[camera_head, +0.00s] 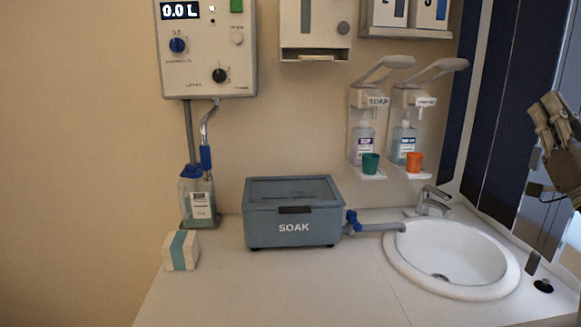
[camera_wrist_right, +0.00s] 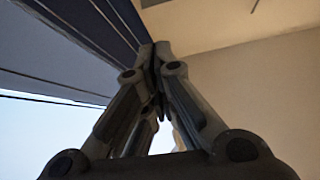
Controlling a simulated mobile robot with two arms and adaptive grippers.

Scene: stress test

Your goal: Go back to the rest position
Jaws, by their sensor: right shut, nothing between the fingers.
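My right gripper (camera_head: 552,112) is at the right edge of the head view, raised in the air to the right of the sink and well above the counter. In the right wrist view its fingers (camera_wrist_right: 155,55) meet at the tips, with nothing between them. The wrist view shows dark blue panels and a plain wall and ceiling beyond the fingertips. My left gripper is not in the head view.
A grey SOAK box (camera_head: 292,239) stands on the counter (camera_head: 290,290), left of the white sink (camera_head: 405,262). A small striped block (camera_head: 180,251) and a bottle (camera_head: 198,204) are at the left. Soap dispensers (camera_head: 363,140) hang above the sink. The front counter is clear.

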